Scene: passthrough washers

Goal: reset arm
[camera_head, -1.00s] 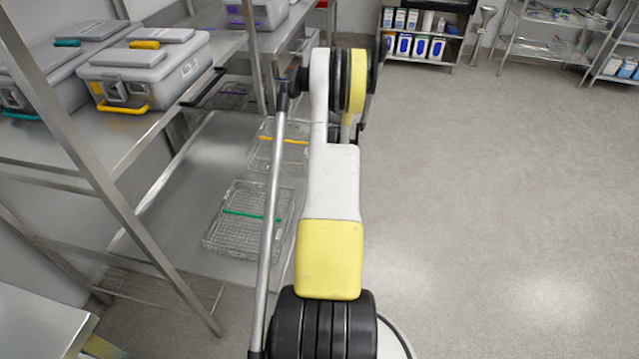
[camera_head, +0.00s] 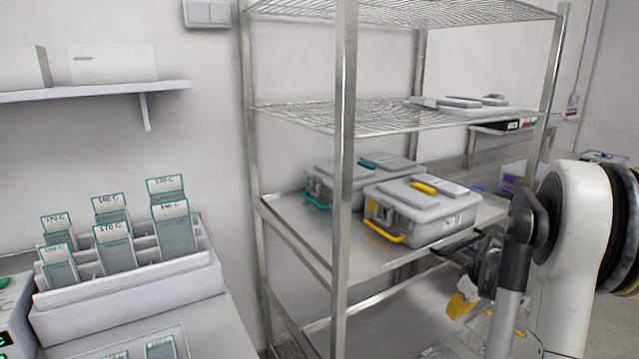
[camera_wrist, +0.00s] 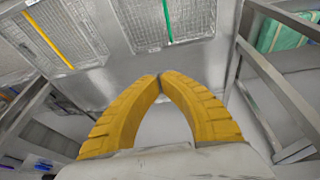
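My gripper shows in the wrist view (camera_wrist: 160,80) as two yellow ridged fingers. Their tips meet and nothing is visible between them, so it is shut and empty. In the head view a yellow part of my gripper (camera_head: 461,304) shows low beside the shelf rack, partly hidden by my arm. My white and black arm (camera_head: 580,240) fills the right side. In the wrist view, wire baskets with a green bar (camera_wrist: 166,22) and a yellow bar (camera_wrist: 48,38) lie beyond the fingertips.
A metal rack (camera_head: 344,150) holds a grey case with yellow handles (camera_head: 425,208) and one with teal handles (camera_head: 318,188). Rack posts flank the gripper in the wrist view (camera_wrist: 262,75). A white holder with labelled pouches (camera_head: 130,290) stands at left.

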